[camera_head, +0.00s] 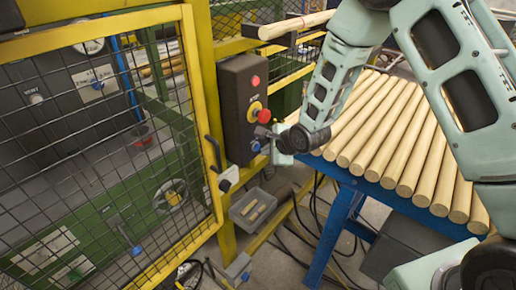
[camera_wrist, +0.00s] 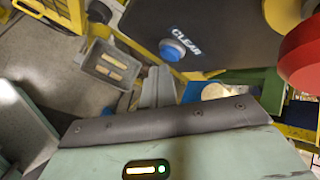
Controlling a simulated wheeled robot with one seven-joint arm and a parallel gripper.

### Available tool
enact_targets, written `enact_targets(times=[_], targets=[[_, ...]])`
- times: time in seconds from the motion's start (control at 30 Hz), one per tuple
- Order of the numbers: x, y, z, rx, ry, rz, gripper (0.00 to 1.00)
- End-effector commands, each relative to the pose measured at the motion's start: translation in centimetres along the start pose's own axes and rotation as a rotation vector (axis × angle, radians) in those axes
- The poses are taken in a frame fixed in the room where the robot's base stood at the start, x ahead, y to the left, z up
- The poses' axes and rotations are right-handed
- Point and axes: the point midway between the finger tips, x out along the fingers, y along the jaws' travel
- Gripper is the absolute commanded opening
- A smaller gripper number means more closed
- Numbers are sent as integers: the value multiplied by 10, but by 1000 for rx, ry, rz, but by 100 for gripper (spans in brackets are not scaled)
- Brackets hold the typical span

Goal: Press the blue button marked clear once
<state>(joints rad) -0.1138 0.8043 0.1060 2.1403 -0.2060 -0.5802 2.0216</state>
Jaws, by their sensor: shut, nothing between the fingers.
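The blue button (camera_wrist: 172,49) sits on the dark control box (camera_wrist: 222,30) beside white lettering that reads CLEAR. In the head view the blue button (camera_head: 256,147) is lowest on the box, under the red emergency stop. My gripper (camera_wrist: 160,72) is shut and empty; its grey fingertips show just below the button in the wrist view. In the head view my gripper (camera_head: 264,132) is close to the right of the box, near the button. I cannot tell whether the fingertips touch the button.
A large red mushroom button (camera_head: 264,116) on a yellow base sits just above the blue one, with another red button (camera_head: 255,81) higher up. A yellow mesh door (camera_head: 203,90) stands left. Turned wood rods (camera_head: 385,125) lie on a blue-legged table at right. A grey bin (camera_head: 247,215) is below.

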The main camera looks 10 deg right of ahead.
Motion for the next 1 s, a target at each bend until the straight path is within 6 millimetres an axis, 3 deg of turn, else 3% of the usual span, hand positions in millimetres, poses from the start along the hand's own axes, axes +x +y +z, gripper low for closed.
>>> enact_targets(times=[1.0], targets=[[7, -5, 5, 1, 0, 0, 0]])
